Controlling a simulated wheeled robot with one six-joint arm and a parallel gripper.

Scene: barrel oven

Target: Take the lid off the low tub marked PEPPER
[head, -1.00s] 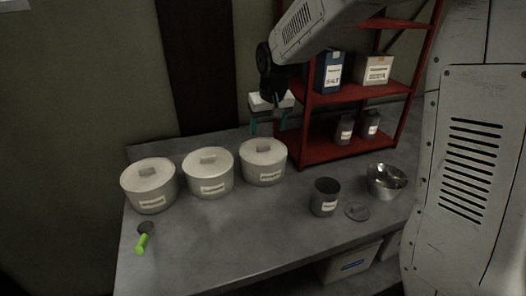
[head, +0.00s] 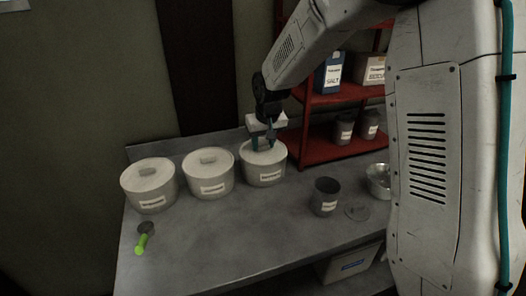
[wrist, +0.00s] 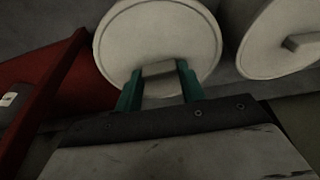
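Three low pale tubs with lids stand in a row on the grey counter: the left tub (head: 150,202), the middle tub (head: 211,187) and the right tub (head: 264,175). Their front labels are too blurred to read, so I cannot tell which says PEPPER. My gripper (head: 263,146) points down at the right tub's lid (head: 280,153). In the wrist view my teal fingers (wrist: 159,80) stand on both sides of the bar handle (wrist: 159,69) of the lid (wrist: 150,25), close against it, and look shut on it. The lid appears seated on the tub.
A red shelf (head: 330,150) with boxes and dark canisters stands close right of the right tub. A green-handled tool (head: 142,242) lies front left.

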